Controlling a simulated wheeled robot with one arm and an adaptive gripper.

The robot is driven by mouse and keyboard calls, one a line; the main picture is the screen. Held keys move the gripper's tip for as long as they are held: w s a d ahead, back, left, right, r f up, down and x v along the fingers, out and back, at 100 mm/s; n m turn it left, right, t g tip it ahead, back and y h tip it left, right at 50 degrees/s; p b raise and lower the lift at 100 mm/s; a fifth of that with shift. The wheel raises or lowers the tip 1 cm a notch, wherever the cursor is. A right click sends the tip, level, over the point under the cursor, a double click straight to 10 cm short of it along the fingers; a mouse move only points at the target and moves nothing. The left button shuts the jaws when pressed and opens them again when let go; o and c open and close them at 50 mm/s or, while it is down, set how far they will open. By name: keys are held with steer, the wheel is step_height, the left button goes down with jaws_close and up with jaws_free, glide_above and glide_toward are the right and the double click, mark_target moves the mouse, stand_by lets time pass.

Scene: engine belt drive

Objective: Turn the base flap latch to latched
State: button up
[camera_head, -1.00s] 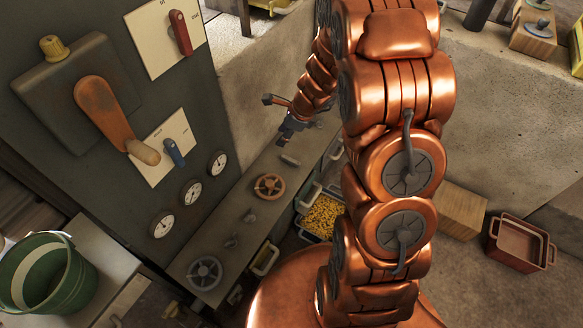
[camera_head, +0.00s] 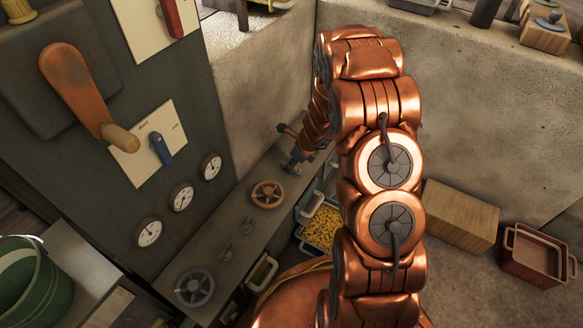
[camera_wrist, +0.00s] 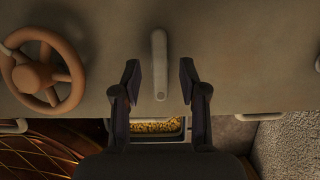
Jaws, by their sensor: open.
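A slim grey lever, apparently the base flap latch (camera_wrist: 159,62), stands out from the grey panel in the wrist view. It runs up and down in that picture. My gripper (camera_wrist: 160,78) is open, with one dark finger on each side of the lever and a gap to both. In the head view my gripper (camera_head: 291,166) is at the far end of the bench-like panel (camera_head: 215,215) and hides the lever there. I cannot read any latch marking.
An orange-brown handwheel (camera_head: 267,194) is close beside my gripper, also left in the wrist view (camera_wrist: 45,72). A bin of yellow pieces (camera_head: 322,226) is below the panel edge.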

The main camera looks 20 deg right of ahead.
steer(key=shift+w+a+f, duration=0.15)
steer(key=shift+w+f, duration=0.1)
steer(key=shift+f, duration=0.4)
steer(key=shift+c, duration=0.4)
jaws_close()
